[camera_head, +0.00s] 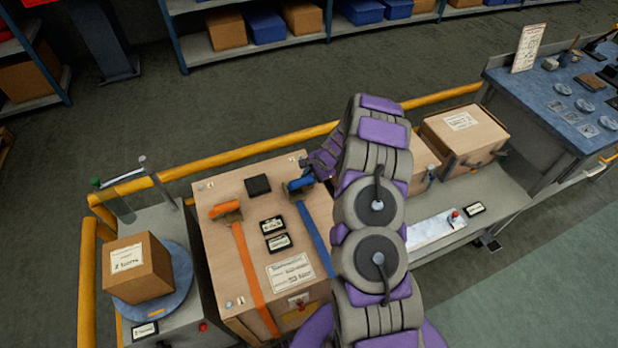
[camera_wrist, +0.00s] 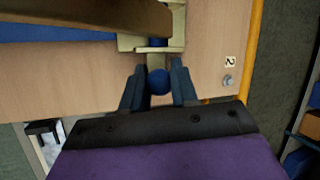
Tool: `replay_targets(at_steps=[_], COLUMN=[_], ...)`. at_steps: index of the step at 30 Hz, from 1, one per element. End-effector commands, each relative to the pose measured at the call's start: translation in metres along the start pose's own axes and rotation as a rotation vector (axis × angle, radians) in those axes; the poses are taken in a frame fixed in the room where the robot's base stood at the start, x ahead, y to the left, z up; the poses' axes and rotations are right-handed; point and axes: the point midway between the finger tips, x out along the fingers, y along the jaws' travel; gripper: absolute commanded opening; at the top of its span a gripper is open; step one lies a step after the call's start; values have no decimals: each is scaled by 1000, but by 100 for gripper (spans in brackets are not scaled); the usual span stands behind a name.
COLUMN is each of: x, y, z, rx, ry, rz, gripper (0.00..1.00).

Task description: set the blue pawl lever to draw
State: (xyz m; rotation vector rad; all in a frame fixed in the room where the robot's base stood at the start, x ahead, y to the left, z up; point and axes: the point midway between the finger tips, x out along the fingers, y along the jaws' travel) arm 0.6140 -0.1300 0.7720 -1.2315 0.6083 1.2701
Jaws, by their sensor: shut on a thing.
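The blue pawl lever (camera_head: 300,184) sits on top of a large wooden crate (camera_head: 213,268), at the upper end of a blue strap (camera_head: 316,238). In the wrist view its round blue knob (camera_wrist: 158,81) lies between the two dark fingers of my gripper (camera_wrist: 158,88), which is shut on it. A brass-coloured buckle frame (camera_wrist: 133,42) stands just beyond the knob. In the head view my purple and grey arm reaches over the crate's right side, and my gripper (camera_head: 320,170) meets the lever from the right. The fingertips are too small there to make out.
An orange lever (camera_head: 226,209) with an orange strap (camera_head: 255,272) lies left of the blue one. A small black block (camera_head: 258,185) and label plates sit between them. A yellow rail (camera_head: 270,146) runs behind the crate. A smaller box (camera_head: 140,268) stands on a round blue turntable (camera_head: 180,275).

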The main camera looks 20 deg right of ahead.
Motion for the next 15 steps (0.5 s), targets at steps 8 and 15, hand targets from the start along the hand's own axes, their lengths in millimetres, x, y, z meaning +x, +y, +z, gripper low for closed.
replay_targets(at_steps=[8, 15], x=[0, 0], y=[1, 1], z=[0, 0], rx=[1, 0], ry=[-2, -2], rz=[3, 3], gripper=[34, 53])
